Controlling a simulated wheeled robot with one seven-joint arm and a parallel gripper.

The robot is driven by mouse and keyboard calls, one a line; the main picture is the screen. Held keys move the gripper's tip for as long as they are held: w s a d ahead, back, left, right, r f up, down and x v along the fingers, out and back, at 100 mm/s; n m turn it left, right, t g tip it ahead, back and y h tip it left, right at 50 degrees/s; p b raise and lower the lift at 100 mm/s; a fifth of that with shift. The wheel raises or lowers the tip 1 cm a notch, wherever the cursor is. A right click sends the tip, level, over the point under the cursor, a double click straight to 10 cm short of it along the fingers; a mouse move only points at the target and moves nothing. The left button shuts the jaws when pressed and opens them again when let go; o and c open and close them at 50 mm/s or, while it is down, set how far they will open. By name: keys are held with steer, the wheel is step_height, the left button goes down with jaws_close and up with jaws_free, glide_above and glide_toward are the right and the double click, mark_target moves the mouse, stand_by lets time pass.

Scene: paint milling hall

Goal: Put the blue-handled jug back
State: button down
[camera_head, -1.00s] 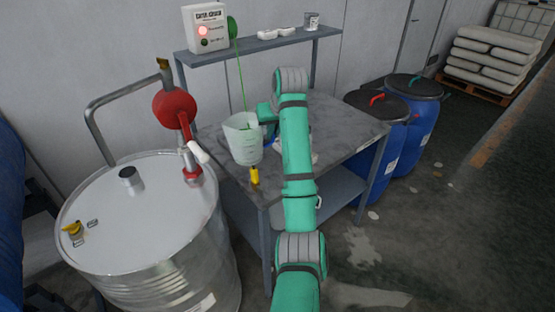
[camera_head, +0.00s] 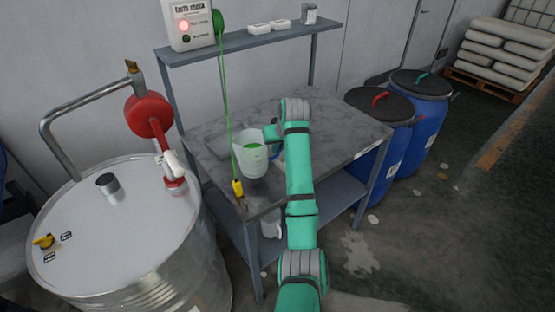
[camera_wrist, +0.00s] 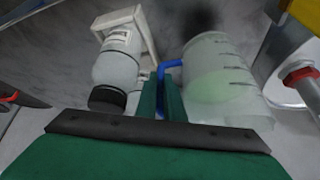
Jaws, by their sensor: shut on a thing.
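The blue-handled jug (camera_head: 250,160) is a translucent measuring jug with green liquid in it. In the head view it is upright above or on the left part of the grey table (camera_head: 335,112); I cannot tell whether its base touches the top. My gripper (camera_wrist: 161,98) is shut on the blue handle (camera_wrist: 172,64), with the jug (camera_wrist: 222,75) on its right in the wrist view. In the head view my gripper (camera_head: 271,133) is beside the jug, and my wrist hides part of the table.
A yellow clamp (camera_head: 238,188) on a green cable hangs close to the jug, near the table's front edge. A steel drum (camera_head: 110,225) with a red pump (camera_head: 148,115) stands left. In the wrist view, a white bottle (camera_wrist: 117,62) with a black cap is beside my gripper.

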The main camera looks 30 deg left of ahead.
steer(key=shift+w+d+f, duration=0.1)
steer(key=shift+w+f, duration=0.05)
steer(key=shift+f, duration=2.3)
steer(key=c, duration=2.2)
jaws_free()
steer(key=shift+o, duration=0.2)
steer(key=v, duration=1.2)
